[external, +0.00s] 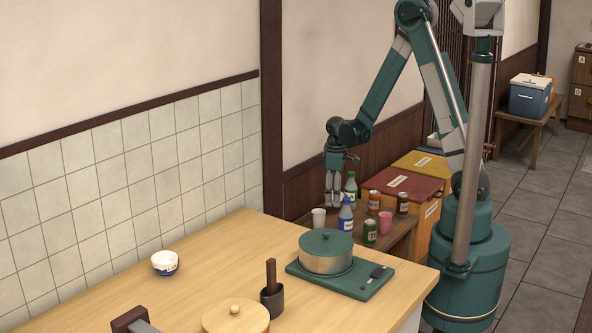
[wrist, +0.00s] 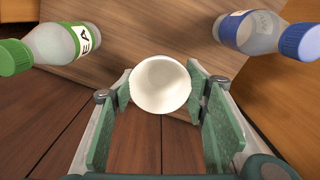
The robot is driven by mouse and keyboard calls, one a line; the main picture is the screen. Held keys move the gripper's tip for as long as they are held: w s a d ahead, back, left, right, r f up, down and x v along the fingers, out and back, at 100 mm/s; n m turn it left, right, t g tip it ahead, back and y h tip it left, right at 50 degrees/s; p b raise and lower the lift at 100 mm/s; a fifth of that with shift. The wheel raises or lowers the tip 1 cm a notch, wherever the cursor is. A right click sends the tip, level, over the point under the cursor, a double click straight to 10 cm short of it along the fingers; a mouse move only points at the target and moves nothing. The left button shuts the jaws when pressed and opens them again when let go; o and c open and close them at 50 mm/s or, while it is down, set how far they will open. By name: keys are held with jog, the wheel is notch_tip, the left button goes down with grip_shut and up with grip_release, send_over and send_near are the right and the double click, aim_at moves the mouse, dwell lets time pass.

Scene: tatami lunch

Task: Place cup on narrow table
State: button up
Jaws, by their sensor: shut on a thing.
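A white cup (external: 319,219) shows below and slightly left of my gripper (external: 333,203) in the external view. In the wrist view the white cup (wrist: 161,84) is between the green finger pads of my gripper (wrist: 161,92), its round opening facing the camera. My gripper is shut on it. The narrow table (external: 402,241) is the low brown wooden one behind the counter. In the wrist view its top (wrist: 150,45) lies behind the cup, and the cup overlaps its edge. I cannot tell whether the cup's base touches the table.
A green-capped bottle (external: 351,187), blue-capped bottle (external: 346,215), pink cup (external: 385,223), green can (external: 370,232) and two brown jars (external: 374,202) crowd the table. The light wooden counter (external: 220,265) bears a pot (external: 326,254) and a bowl (external: 165,263). Coloured crates (external: 405,186) stand behind.

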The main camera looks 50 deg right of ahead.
jog(key=shift+f, duration=1.3)
jog(key=shift+f+b, duration=0.1)
jog(key=shift+b, duration=0.2)
jog(key=shift+f+b, duration=0.5)
jog(key=shift+f, duration=1.25)
jog(key=shift+f, duration=0.2)
jog(key=o, duration=1)
jog(key=shift+o, duration=0.2)
jog(key=shift+r, duration=0.1)
jog(key=shift+r+p, duration=1.5)
jog(key=shift+r, duration=4.6)
